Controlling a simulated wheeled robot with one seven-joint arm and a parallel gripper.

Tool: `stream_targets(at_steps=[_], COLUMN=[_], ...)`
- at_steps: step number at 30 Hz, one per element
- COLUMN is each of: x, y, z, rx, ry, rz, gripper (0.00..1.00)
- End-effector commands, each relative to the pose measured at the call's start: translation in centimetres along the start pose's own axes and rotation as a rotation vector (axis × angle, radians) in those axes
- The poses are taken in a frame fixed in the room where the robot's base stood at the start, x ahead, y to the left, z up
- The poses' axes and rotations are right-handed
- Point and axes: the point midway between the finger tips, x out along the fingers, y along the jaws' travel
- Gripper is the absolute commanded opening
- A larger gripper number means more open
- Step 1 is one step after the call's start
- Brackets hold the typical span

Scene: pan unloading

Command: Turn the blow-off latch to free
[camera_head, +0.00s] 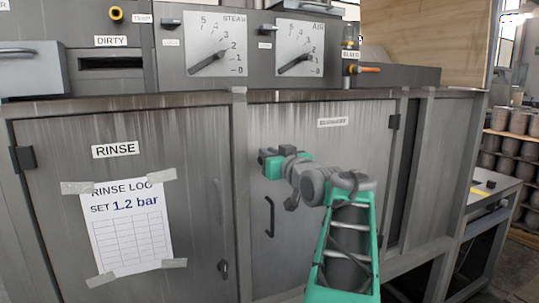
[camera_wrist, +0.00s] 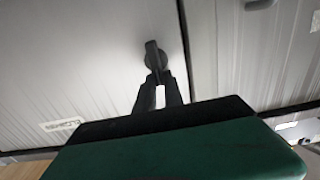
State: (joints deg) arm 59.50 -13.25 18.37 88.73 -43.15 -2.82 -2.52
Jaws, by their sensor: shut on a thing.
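The blow-off latch (camera_wrist: 154,58) is a small dark lever on a round base, fixed to a grey metal panel in the wrist view. Its lever stands nearly upright in that picture, slightly tilted. My gripper (camera_wrist: 159,84) has its two dark fingers closed on the lower end of the lever. In the head view my gripper (camera_head: 264,158) is at the upper left of the right-hand door (camera_head: 340,220), and it hides the latch there.
A dark bar handle (camera_head: 269,217) is on the door just below my gripper. The RINSE door (camera_head: 60,200) to the left carries a taped log sheet (camera_head: 130,230) and its own small latch (camera_head: 223,268). Steam and air gauges (camera_head: 300,48) stand above.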

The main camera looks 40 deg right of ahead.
Motion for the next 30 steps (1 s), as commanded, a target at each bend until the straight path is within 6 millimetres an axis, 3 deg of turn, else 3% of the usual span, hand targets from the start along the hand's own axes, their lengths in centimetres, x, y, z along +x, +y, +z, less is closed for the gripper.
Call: stream_targets(at_steps=[11,30], x=[0.0,0.0], y=[0.3,1.8], z=[0.1,0.5], rx=[0.119,0.692], ry=[-0.001,-0.001], rz=[0.0,0.0], gripper=[0.0,0.0])
